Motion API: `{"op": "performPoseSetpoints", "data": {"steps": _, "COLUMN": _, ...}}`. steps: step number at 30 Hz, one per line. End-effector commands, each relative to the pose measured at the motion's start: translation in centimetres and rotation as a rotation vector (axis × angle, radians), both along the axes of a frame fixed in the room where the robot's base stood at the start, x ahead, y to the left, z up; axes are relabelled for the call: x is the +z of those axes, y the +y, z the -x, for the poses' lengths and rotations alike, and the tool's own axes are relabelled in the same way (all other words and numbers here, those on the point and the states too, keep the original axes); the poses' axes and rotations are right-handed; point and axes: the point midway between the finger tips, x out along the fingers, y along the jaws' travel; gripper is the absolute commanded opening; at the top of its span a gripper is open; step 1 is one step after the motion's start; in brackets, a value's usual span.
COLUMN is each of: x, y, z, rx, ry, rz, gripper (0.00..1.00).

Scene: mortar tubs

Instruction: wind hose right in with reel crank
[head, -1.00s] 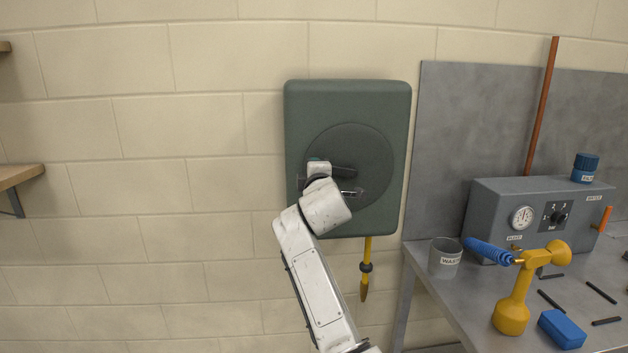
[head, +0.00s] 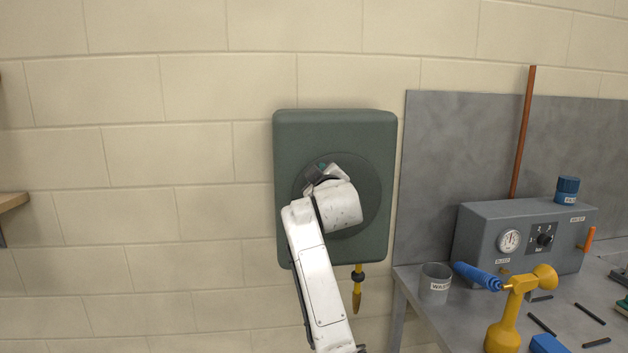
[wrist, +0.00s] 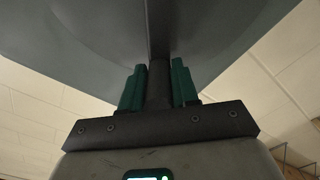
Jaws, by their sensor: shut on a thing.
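The hose reel is a dark green box (head: 295,140) on the block wall, with a round disc (head: 371,192) on its front. My gripper (head: 318,172) is at the upper left of the disc's middle. In the wrist view, its green fingers (wrist: 159,88) are shut on the dark crank handle (wrist: 159,75), one finger on each side. The dark crank arm (wrist: 158,30) runs up from there across the reel face. My wrist hides most of the crank in the head view. A short yellow hose end (head: 357,292) with a black collar hangs below the box.
A metal bench (head: 440,318) stands at the right. A wooden shelf (head: 12,202) is at the far left.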

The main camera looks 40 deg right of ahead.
Motion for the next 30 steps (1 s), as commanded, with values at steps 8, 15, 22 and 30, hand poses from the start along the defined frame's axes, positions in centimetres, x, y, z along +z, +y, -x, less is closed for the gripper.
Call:
{"op": "performPoseSetpoints", "data": {"steps": 8, "x": 0.95, "y": -0.79, "z": 0.62, "rx": -0.011, "ry": -0.033, "rz": -0.025, "gripper": 0.0}}
{"op": "performPoseSetpoints", "data": {"steps": 15, "x": 0.89, "y": -0.94, "z": 0.7, "rx": -0.013, "ry": -0.034, "rz": -0.027, "gripper": 0.0}}
{"op": "performPoseSetpoints", "data": {"steps": 22, "x": 0.77, "y": -0.99, "z": 0.7, "rx": -0.015, "ry": -0.032, "rz": -0.028, "gripper": 0.4}}
{"op": "performPoseSetpoints", "data": {"steps": 30, "x": 0.4, "y": -0.76, "z": 0.49, "rx": -0.009, "ry": -0.026, "rz": -0.033, "gripper": 0.53}}
